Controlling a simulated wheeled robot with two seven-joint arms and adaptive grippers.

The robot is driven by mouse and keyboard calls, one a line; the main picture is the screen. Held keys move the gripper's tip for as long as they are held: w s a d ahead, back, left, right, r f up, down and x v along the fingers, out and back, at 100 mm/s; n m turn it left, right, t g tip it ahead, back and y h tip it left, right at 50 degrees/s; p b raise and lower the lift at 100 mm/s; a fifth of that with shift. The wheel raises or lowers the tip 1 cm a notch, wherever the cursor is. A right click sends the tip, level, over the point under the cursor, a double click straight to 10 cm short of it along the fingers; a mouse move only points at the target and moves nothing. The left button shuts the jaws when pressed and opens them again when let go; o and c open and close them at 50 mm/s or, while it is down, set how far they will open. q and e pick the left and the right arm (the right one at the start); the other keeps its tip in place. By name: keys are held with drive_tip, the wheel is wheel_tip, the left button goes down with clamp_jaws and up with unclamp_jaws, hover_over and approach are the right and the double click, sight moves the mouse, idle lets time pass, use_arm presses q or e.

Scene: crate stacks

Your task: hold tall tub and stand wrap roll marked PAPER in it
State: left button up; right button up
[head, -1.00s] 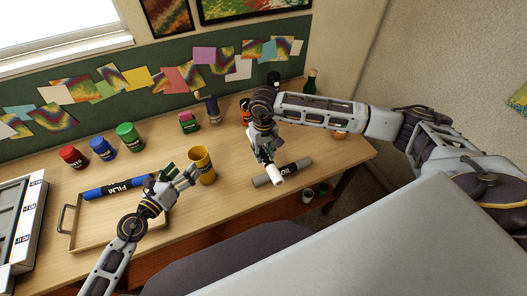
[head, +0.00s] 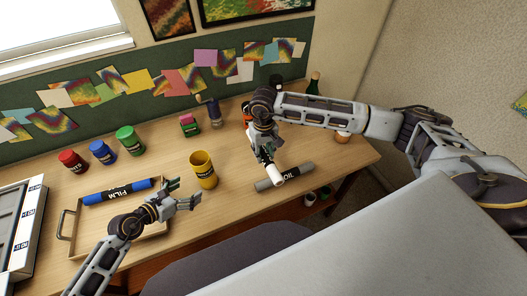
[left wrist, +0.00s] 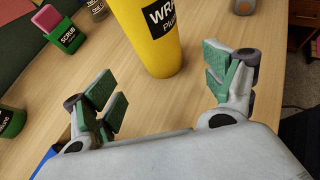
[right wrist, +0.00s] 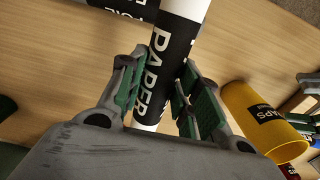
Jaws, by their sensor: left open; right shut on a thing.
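The tall yellow tub (head: 203,172) stands upright on the table, its mouth up. In the left wrist view the tub (left wrist: 150,40) shows a black label starting "WRA", beyond my fingertips and roughly between them. My left gripper (head: 188,194) is open and empty, in front of the tub and apart from it. My right gripper (head: 267,157) is shut on the white wrap roll (head: 278,178), to the right of the tub. In the right wrist view the roll (right wrist: 178,45) has a black label reading PAPER. The tub (right wrist: 258,118) shows at right there.
A grey roll (head: 271,185) labelled FOIL lies under the held roll. A blue FILM roll (head: 100,194) lies in a wooden tray (head: 150,243) at left. Red (head: 72,162), blue (head: 102,153) and green (head: 130,141) tubs stand at the back left.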

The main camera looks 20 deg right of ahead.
sight(201, 182)
use_arm(q)
drive_tip(key=shift+b+x, duration=1.25)
drive_tip(key=shift+x, duration=1.75)
use_arm(e)
drive_tip(key=shift+f, duration=1.25)
use_arm(q)
drive_tip(key=shift+b+x, duration=0.45)
drive_tip(key=shift+x, duration=1.5)
use_arm(e)
drive_tip(key=shift+f, duration=0.5)
use_arm(q)
drive_tip(key=shift+w, duration=0.1)
drive_tip(key=c, duration=0.8)
drive_tip(key=shift+c, duration=0.2)
use_arm(e)
drive_tip(key=shift+w, duration=0.15)
